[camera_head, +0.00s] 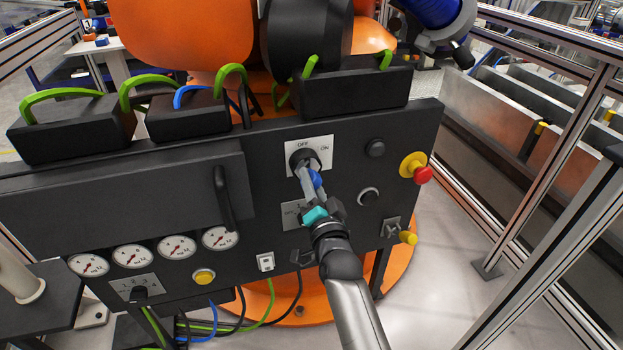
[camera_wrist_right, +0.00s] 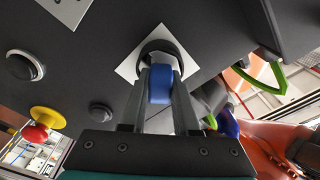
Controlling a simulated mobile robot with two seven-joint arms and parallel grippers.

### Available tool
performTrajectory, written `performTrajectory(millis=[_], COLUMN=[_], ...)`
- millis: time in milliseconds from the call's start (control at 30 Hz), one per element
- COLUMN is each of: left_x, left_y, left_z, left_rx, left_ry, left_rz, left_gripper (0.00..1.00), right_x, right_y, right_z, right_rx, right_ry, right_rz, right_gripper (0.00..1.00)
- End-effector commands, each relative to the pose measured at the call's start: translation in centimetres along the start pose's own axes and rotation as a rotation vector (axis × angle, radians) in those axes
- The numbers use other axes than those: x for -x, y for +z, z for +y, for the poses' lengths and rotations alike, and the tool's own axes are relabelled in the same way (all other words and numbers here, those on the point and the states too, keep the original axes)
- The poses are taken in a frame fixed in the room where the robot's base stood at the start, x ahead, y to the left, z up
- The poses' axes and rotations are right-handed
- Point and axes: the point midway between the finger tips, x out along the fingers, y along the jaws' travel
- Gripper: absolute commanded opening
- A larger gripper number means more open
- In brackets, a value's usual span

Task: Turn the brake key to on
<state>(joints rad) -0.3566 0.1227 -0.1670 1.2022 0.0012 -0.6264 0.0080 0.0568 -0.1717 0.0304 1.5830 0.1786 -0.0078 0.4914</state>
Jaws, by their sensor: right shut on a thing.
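The brake key (camera_wrist_right: 161,84) has a blue head and sits in a round black lock (camera_head: 304,159) on a white plate (camera_head: 322,145) marked OFF and ON, on the dark front panel. My right gripper (camera_head: 307,180) reaches up from below and is shut on the key. In the right wrist view its two grey fingers (camera_wrist_right: 160,80) lie on either side of the blue head. The fingers partly hide the key and lock, so I cannot tell its exact turn angle. My left gripper is not in view.
A black handle (camera_head: 223,200) and several gauges (camera_head: 178,246) are to the left. Metal fence posts (camera_head: 560,170) stand at the right.

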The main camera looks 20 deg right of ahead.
Motion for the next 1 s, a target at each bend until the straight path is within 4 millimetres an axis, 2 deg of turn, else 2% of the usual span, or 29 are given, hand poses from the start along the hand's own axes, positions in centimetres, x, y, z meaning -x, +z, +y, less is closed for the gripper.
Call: performTrajectory(millis=[233,600,833,867,1000], left_x=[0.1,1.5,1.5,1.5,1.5], left_y=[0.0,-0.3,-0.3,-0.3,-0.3], left_z=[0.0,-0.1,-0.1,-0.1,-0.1], left_rx=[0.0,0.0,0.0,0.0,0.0], left_ry=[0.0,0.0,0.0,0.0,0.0], left_rz=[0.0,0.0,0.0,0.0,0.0], left_gripper=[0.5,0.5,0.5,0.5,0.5], right_x=[0.0,0.0,-0.1,-0.1,-0.1], right_y=[0.0,0.0,0.0,0.0,-0.1], right_z=[0.0,-0.2,-0.1,-0.1,-0.2], right_rx=[-0.018,-0.28,-0.291,-0.291,-0.29], right_ry=[0.002,0.025,0.026,0.026,0.024], right_rz=[-0.001,0.001,0.004,0.004,0.004], right_gripper=[0.0,0.0,0.0,0.31,0.47])
